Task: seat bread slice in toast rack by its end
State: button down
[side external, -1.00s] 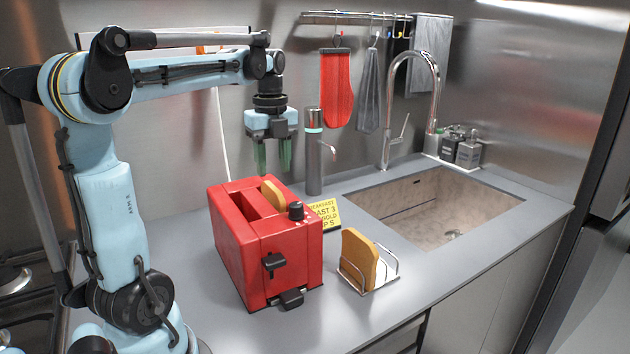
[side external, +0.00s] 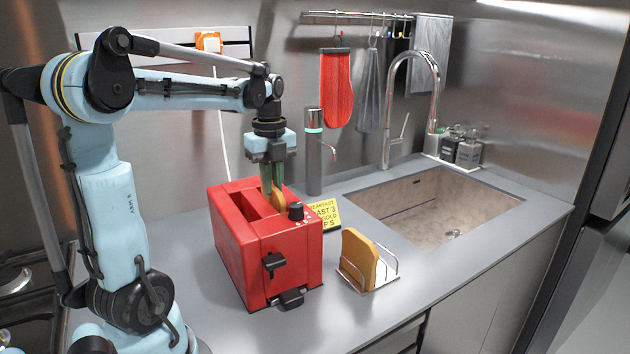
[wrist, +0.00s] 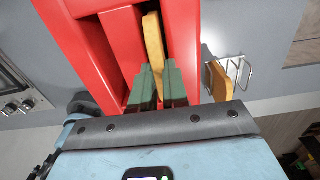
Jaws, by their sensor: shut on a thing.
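My gripper (side external: 271,184) points straight down over the red toaster (side external: 262,254), its green fingers shut on the bread slice (side external: 279,200) that stands in the toaster's right slot. In the wrist view the slice (wrist: 154,42) stands on edge in the slot, and the fingers (wrist: 158,82) are on either side of its near end. Its lower part is hidden in the toaster. The wire toast rack (side external: 386,272) stands on the counter to the right of the toaster, with another bread slice (side external: 359,258) upright in it.
The toaster's other slot (side external: 253,206) looks empty. The sink (side external: 440,205) and tap (side external: 433,90) are at the back right. The counter in front of the rack is clear.

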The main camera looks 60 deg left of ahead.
jog(key=shift+r, duration=0.15)
dwell(0.3)
notch_tip(320, 180, up, 12)
jog(key=s+d, duration=1.1)
jog(key=s, duration=0.3)
jog(key=w+d+n, duration=0.4)
jog(key=w+n, duration=0.2)
jog(key=w, duration=0.5)
jog(key=w+d+n, duration=0.4)
jog(key=w+n, duration=0.2)
jog(key=w, duration=0.5)
jog(key=w+a+f+m, duration=0.3)
jog(key=w+f+m, duration=0.7)
jog(key=m, duration=0.2)
notch_tip(320, 180, down, 10)
jog(key=shift+w+a, duration=0.15)
jog(key=shift+a, duration=0.05)
jog(key=shift+f, duration=0.15)
